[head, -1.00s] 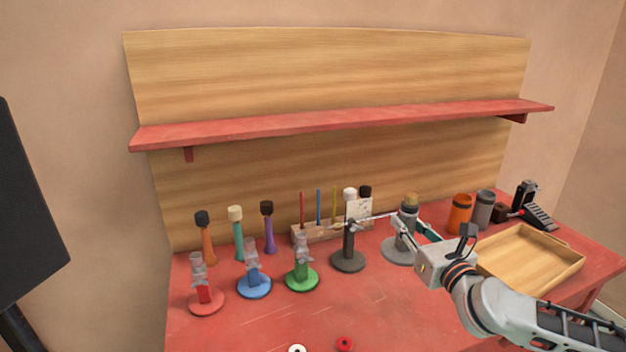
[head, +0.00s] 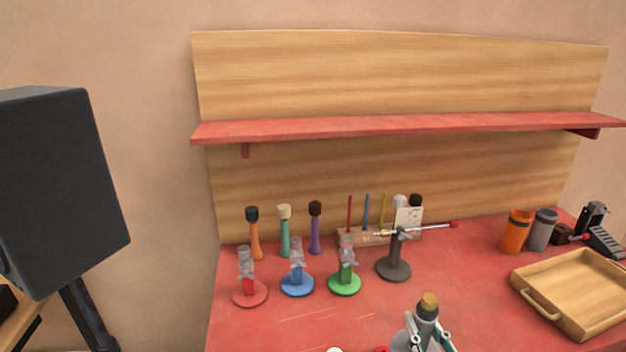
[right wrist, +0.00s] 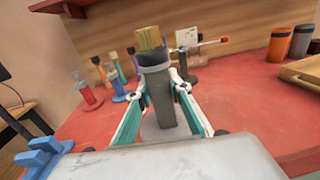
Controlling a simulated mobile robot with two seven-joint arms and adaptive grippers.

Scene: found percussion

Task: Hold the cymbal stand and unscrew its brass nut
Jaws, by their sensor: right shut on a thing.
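The cymbal stand (head: 425,314) is a grey post with a collar and a round grey base. It stands at the bottom right of the head view, and its base is mostly cut off there. The brass nut (head: 430,299) sits on top of the post; it also shows in the right wrist view (right wrist: 149,38). My right gripper (head: 427,331) is shut on the post below the collar, one finger on each side. In the right wrist view the stand (right wrist: 160,98) looks roughly upright between the fingers. I cannot tell whether its base touches the table. My left gripper is not in view.
The red table (head: 300,325) holds red, blue and green stands, several mallets and a dark stand (head: 394,268) with a rod across it. A wooden tray (head: 545,313) and an orange canister (head: 515,232) are at right. A speaker (head: 62,190) stands at left.

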